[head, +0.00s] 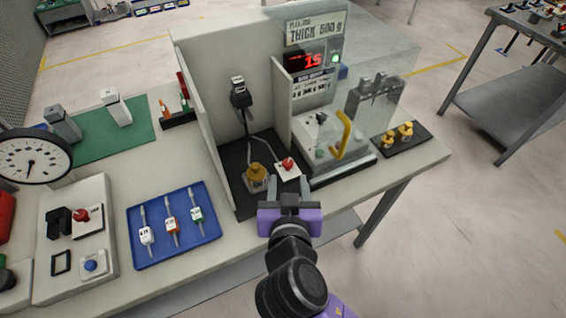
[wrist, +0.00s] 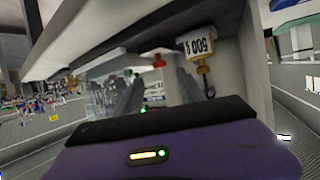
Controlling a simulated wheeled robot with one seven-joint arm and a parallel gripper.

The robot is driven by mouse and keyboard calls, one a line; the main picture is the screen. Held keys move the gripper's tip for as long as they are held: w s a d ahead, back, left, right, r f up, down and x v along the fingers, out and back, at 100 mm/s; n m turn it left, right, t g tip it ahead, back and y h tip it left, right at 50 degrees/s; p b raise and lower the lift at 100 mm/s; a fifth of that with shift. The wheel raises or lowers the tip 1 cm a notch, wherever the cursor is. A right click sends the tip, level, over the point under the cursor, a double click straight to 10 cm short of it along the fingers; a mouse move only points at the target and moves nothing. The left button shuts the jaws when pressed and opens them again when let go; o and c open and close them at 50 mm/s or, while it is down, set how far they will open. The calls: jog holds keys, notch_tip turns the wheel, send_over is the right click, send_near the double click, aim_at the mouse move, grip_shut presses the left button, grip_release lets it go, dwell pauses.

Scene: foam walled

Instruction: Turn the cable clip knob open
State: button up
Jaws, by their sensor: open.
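A red knob (head: 288,163) stands on a small white plate in the dark-floored bay, in the head view. A grey cable (head: 268,138) runs down to that plate from a black plug-like part (head: 240,92) on the bay wall. My gripper (head: 290,199) is open and empty in front of the bay, nearer the front edge than the knob and apart from it. In the wrist view, which looks upside down, the red knob (wrist: 158,62) shows beyond my grey fingers (wrist: 160,92). The knob's turn angle is too small to tell.
A brass weight (head: 256,177) stands just left of the knob; its 500 g tag (wrist: 197,45) shows in the wrist view. A partition (head: 280,100) and a clear-covered scale with a yellow handle (head: 343,135) are on the right. A blue tray (head: 175,252) lies left.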

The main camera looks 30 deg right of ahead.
aim_at(288, 165)
jog(key=p+x, duration=0.1)
jog(key=x, duration=0.6)
jog(key=shift+w+d, duration=0.15)
jog(key=shift+w, duration=0.1)
jog(key=shift+c, duration=0.5)
grip_shut()
